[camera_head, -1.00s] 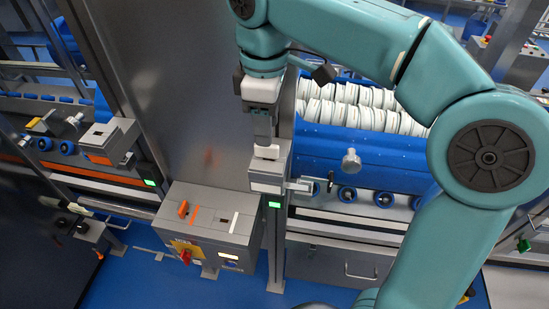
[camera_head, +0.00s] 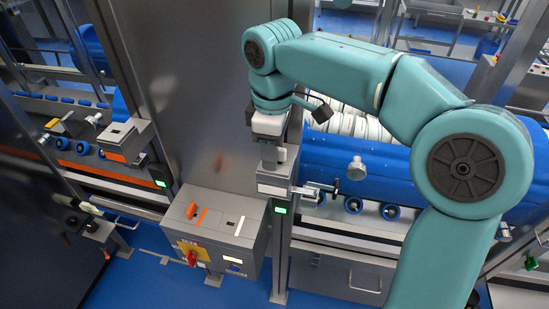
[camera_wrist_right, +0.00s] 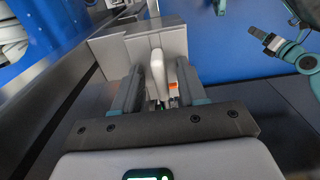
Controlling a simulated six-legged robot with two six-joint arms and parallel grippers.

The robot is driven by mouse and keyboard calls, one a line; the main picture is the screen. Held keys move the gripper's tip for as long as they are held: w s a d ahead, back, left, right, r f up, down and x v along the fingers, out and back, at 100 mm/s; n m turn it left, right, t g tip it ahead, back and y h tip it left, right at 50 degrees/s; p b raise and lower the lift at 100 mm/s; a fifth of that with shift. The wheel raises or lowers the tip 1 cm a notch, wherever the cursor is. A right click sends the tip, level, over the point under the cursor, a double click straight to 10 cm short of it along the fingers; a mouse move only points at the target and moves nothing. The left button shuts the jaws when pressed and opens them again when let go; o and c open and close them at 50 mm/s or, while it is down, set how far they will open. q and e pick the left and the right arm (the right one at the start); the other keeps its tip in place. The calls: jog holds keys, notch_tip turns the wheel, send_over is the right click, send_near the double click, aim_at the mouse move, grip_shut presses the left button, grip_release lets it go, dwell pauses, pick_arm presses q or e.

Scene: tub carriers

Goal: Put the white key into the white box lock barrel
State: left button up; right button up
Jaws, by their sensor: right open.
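In the head view my right gripper (camera_head: 269,160) points down over the white box (camera_head: 272,188), a grey lock box with a white label on its front. In the right wrist view the open fingers (camera_wrist_right: 157,95) stand on either side of the white key (camera_wrist_right: 157,72), apart from it. The fingers and key hide the lock barrel, so I cannot tell how deep the key sits. A teal arm with a dark gripper (camera_wrist_right: 272,42), apparently my left, shows at the right wrist view's right edge; its jaws are unclear.
A grey control box (camera_head: 215,232) with an orange key, a white stripe and a red knob stands below left. An orange-marked lock box (camera_head: 124,139) is farther left. A metal post and a handle (camera_head: 318,188) flank the white box. Blue rollers lie to the right.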

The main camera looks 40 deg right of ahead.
jog(key=shift+s+d, duration=0.2)
jog(key=shift+d, duration=0.05)
jog(key=c, duration=0.3)
jog(key=shift+s+r, duration=0.1)
jog(key=shift+s, duration=0.1)
grip_shut()
jog(key=shift+w+a, duration=0.25)
jog(key=shift+w, duration=0.05)
jog(key=shift+s+d+r, duration=0.1)
jog(key=shift+d+r, duration=0.05)
jog(key=shift+r, duration=0.05)
jog(key=r, duration=0.9)
jog(key=shift+s+r, duration=0.1)
jog(key=shift+s, duration=0.1)
jog(key=shift+w+r, duration=0.15)
jog(key=shift+w, duration=0.3)
jog(key=shift+c, duration=1.5)
grip_release()
jog(key=shift+s, duration=0.35)
jog(key=o, duration=0.5)
jog(key=shift+s+r, duration=0.1)
jog(key=o, duration=0.8)
jog(key=shift+w, duration=0.4)
jog(key=shift+s, duration=0.25)
